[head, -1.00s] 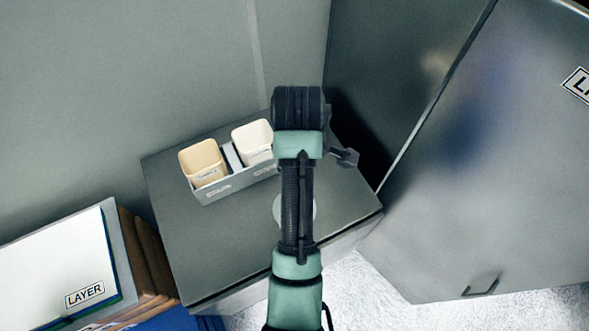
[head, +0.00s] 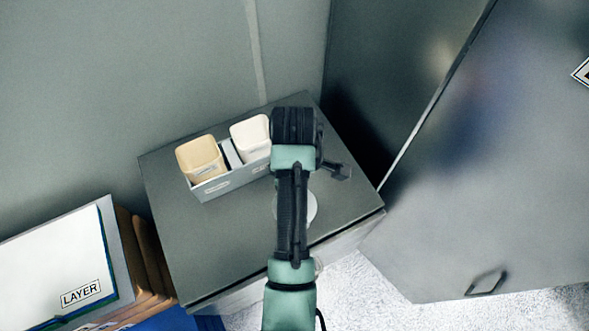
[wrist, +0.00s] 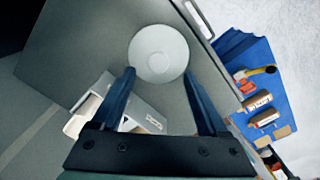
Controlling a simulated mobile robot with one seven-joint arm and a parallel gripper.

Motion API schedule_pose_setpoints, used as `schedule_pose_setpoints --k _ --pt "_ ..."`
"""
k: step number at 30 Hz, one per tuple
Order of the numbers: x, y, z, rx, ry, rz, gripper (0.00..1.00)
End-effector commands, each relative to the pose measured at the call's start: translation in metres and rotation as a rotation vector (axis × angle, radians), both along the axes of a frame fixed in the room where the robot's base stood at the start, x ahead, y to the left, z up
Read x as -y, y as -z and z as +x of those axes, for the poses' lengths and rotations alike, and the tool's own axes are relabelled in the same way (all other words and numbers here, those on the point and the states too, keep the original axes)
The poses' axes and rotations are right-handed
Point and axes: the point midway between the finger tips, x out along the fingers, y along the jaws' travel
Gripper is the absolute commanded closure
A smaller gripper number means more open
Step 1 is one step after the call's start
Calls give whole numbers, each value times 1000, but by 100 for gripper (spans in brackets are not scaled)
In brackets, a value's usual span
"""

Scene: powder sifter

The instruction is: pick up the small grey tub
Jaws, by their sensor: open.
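The small grey tub (wrist: 158,54) is a round, light grey shape standing on the dark grey cabinet top. In the wrist view it lies just beyond my fingertips, about centred between them. In the head view the gripper body (head: 335,170) is mostly hidden behind my wrist. I cannot tell the exact height of the fingers above the tub.
A grey caddy (head: 235,180) with a cream bin (head: 200,158) and a white bin (head: 250,138) stands left of my wrist on the cabinet top (head: 190,245). A wall is behind. A grey metal door (head: 460,190) stands right. A blue surface (wrist: 255,75) holds several items.

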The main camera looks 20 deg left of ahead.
Motion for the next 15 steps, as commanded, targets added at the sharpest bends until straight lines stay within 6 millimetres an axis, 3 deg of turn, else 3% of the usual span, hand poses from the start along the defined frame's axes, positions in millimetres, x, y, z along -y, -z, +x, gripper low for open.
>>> schedule_pose_setpoints --k 15 --pt "0 52 2 -2 1 -1 23"
